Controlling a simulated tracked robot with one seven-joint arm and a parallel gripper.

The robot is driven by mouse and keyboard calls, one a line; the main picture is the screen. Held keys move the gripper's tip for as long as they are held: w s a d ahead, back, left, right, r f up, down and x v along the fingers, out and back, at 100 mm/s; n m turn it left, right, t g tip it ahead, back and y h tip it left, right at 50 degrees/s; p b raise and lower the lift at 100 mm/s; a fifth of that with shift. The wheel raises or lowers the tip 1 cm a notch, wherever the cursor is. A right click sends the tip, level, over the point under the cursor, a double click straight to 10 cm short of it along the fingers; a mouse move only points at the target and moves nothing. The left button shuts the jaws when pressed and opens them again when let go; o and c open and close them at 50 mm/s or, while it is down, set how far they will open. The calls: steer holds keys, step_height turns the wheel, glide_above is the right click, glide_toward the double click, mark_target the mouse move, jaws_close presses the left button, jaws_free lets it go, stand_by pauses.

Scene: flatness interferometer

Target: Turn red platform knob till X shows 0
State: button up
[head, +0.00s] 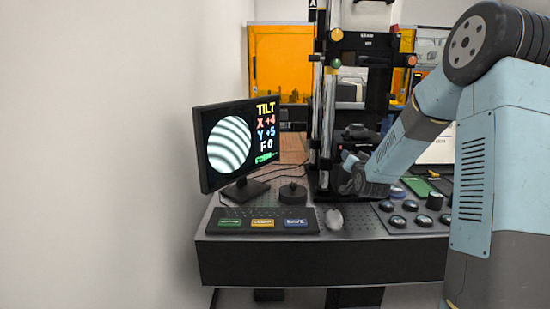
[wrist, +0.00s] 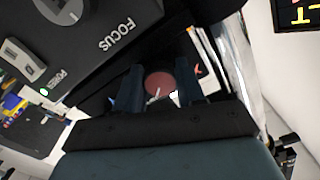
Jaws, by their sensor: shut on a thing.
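The red platform knob (wrist: 160,83) shows in the wrist view as a red disc with a white pointer mark. My gripper (wrist: 159,75) is shut on it, one dark finger on each side. In the head view my gripper (head: 350,182) is at the foot of the interferometer stand, and the knob is hidden there. The monitor (head: 240,145) reads TILT, X +4, Y +5 and F 0, beside a round image of curved fringes.
A block marked FOCUS (wrist: 110,45) sits close by my fingers in the wrist view.

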steer(key=n, duration=0.9)
steer(key=o, duration=0.8)
steer(key=shift+s, duration=3)
